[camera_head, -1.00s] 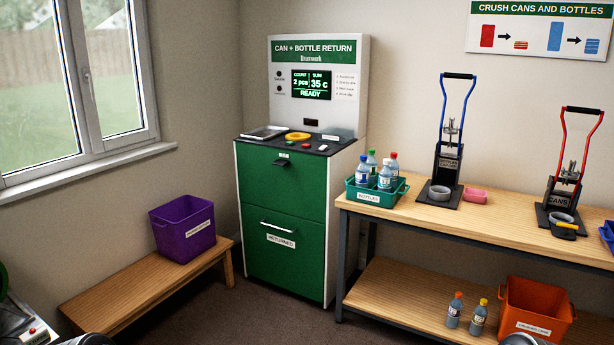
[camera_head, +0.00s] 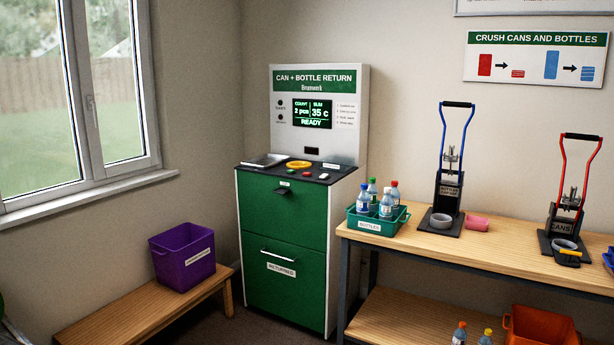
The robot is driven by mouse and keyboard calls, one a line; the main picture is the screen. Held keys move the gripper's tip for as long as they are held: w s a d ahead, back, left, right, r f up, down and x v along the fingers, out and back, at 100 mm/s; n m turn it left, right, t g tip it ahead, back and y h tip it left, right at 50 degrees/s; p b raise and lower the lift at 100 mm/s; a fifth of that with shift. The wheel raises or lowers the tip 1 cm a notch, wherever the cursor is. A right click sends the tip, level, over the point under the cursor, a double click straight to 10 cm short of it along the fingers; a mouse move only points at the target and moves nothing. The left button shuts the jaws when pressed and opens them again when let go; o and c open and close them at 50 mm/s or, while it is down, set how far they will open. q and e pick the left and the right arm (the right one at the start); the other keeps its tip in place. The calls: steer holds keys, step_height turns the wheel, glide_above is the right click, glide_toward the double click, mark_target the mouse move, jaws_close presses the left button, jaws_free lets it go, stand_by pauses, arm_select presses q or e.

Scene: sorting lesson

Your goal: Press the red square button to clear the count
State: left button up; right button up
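The green and white can and bottle return machine (camera_head: 282,215) stands in the corner against the back wall. On its dark top panel sit a small red button (camera_head: 307,174), a green button (camera_head: 293,171) and a pale button (camera_head: 322,176) in a row. The red button's exact shape is too small to tell. The lit display (camera_head: 312,113) reads count 2 pcs, sum 35 c, and READY. A yellow ring (camera_head: 299,164) lies behind the buttons. Neither of my grippers is in view.
A wooden bench (camera_head: 150,318) with a purple bin (camera_head: 183,255) stands left of the machine. A worktable (camera_head: 470,248) on the right holds a teal bottle crate (camera_head: 369,227), a blue-handled crusher (camera_head: 447,190) and a red-handled crusher (camera_head: 566,205). Floor before the machine looks clear.

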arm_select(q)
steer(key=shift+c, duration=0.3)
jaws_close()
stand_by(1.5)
